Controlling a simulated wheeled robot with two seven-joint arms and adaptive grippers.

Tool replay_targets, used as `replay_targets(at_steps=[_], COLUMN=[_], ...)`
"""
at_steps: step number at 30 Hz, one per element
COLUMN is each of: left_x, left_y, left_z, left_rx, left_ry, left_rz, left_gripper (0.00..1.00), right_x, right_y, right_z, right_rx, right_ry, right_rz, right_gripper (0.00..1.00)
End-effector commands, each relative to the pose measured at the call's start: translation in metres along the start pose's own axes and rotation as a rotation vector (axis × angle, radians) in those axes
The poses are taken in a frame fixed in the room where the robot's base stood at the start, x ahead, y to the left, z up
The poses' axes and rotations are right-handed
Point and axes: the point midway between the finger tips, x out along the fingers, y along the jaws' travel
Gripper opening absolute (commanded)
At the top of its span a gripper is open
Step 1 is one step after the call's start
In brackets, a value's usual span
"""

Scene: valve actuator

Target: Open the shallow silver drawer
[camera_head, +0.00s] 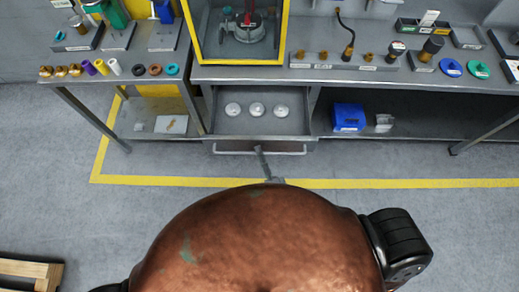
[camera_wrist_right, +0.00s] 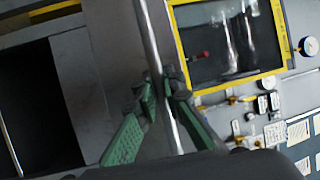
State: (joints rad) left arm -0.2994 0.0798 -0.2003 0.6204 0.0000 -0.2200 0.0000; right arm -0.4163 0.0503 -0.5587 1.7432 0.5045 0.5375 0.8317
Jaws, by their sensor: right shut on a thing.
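The shallow silver drawer (camera_head: 290,126) hangs under the workbench below the yellow-framed cabinet. It is pulled out, so its inside shows, with three pale round pieces (camera_head: 257,109) lying in a row. Its long bar handle (camera_head: 288,152) runs across the front. My right gripper (camera_head: 261,152) is at the middle of this handle. In the right wrist view, the green-padded fingers (camera_wrist_right: 165,88) are shut on the silver handle bar (camera_wrist_right: 154,40), one finger on each side. My left gripper is not in view.
The workbench top (camera_head: 385,74) carries brass fittings, small trays and coloured rings. A blue box (camera_head: 348,117) stands on the lower shelf at right. A yellow floor line (camera_head: 400,183) crosses in front. A wooden pallet (camera_head: 30,272) lies at lower left. The floor between is clear.

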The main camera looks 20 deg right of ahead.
Motion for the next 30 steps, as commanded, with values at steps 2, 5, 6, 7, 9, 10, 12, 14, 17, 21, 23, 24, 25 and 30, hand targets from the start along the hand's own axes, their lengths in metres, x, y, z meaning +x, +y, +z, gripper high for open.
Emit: replay_targets(at_steps=[2,5,6,7,9,10,12,14,17,21,23,24,25,30], left_x=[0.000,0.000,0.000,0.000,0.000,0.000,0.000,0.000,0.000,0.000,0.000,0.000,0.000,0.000], left_y=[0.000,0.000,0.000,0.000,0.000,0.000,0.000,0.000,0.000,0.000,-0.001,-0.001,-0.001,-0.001], left_z=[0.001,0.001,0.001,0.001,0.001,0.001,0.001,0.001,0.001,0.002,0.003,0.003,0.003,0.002], left_rx=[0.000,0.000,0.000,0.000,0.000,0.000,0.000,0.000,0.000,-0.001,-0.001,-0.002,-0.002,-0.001], left_ry=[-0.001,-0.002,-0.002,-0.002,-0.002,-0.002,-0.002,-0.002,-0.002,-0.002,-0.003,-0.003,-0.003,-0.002], left_rz=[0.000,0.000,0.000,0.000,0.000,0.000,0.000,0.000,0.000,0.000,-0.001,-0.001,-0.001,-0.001], left_gripper=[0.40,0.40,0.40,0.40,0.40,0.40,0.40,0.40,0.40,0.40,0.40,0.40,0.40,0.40], right_x=[-0.001,0.000,0.000,0.000,0.000,0.000,0.000,0.000,0.000,0.000,-0.001,-0.002,-0.004,-0.028], right_y=[0.001,0.001,0.001,0.001,0.001,0.001,0.001,0.001,0.000,0.000,0.000,0.001,0.001,0.001], right_z=[0.000,0.000,0.000,0.000,0.000,-0.001,-0.001,-0.001,0.000,0.000,0.000,-0.001,-0.001,-0.001], right_rx=[-0.001,-0.001,-0.001,-0.001,-0.001,0.000,0.000,0.000,0.000,0.000,0.000,0.000,-0.001,-0.001], right_ry=[0.000,0.000,0.000,0.000,0.000,0.000,0.000,0.001,0.001,0.001,0.001,0.001,0.001,0.000], right_rz=[0.001,0.002,0.002,0.002,0.002,0.002,0.001,0.001,0.001,0.001,0.001,0.001,0.001,0.004], right_gripper=[0.00,0.00,0.00,0.09,0.14,0.16,0.21,0.25,0.27,0.27,0.27,0.27,0.27,0.27])
